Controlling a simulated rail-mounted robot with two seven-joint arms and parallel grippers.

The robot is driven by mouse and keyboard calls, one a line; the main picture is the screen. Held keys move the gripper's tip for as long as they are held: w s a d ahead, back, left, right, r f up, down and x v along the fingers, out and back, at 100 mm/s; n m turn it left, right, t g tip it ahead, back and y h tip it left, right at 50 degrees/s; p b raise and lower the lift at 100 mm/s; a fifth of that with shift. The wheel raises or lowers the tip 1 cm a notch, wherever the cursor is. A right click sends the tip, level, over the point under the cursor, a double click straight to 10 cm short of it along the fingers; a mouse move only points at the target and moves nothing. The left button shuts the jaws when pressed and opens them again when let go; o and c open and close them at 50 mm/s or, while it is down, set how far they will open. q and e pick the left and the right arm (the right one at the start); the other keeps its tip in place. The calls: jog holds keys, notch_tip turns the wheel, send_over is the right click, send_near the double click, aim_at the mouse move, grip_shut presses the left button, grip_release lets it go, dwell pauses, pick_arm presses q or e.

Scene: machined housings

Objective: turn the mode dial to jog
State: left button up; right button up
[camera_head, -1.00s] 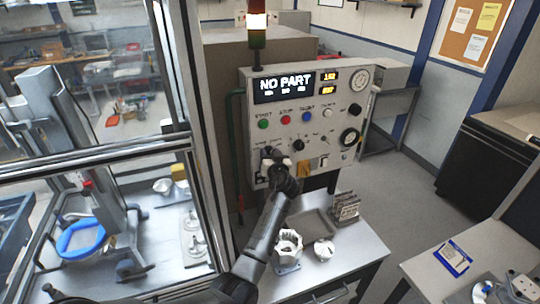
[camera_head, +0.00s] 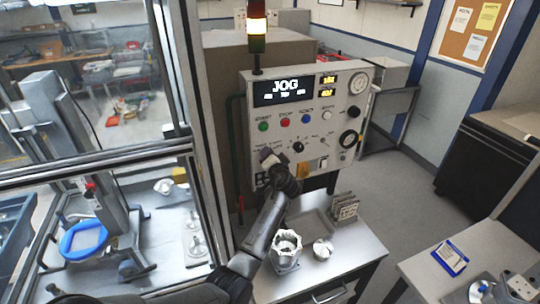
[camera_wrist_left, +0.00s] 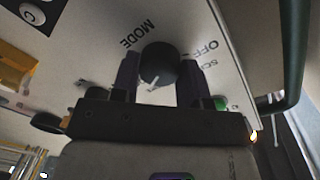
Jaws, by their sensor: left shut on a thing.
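The mode dial (camera_wrist_left: 158,62) is a dark round knob with a pale pointer line, under the printed word MODE in the left wrist view. My left gripper (camera_wrist_left: 158,80) is shut on it, one finger on each side. In the head view my left gripper (camera_head: 268,157) is at the lower left of the light control panel (camera_head: 335,130) and hides the dial there. The panel's display (camera_head: 284,89) reads JOG. My right gripper is not in view.
Green (camera_head: 263,126), red (camera_head: 285,122) and blue (camera_head: 306,118) buttons sit above the dial, with a black knob (camera_head: 298,147) to its right. A small table (camera_head: 345,255) below holds a machined housing (camera_head: 286,249). A glazed enclosure stands on the left.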

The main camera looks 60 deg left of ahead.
pick_arm(q)
jog(key=shift+m, duration=0.5)
jog(key=o, duration=0.9)
jog(key=shift+d, duration=0.15)
jog(key=shift+b+v, duration=1.4)
jog(key=shift+v, duration=5.4)
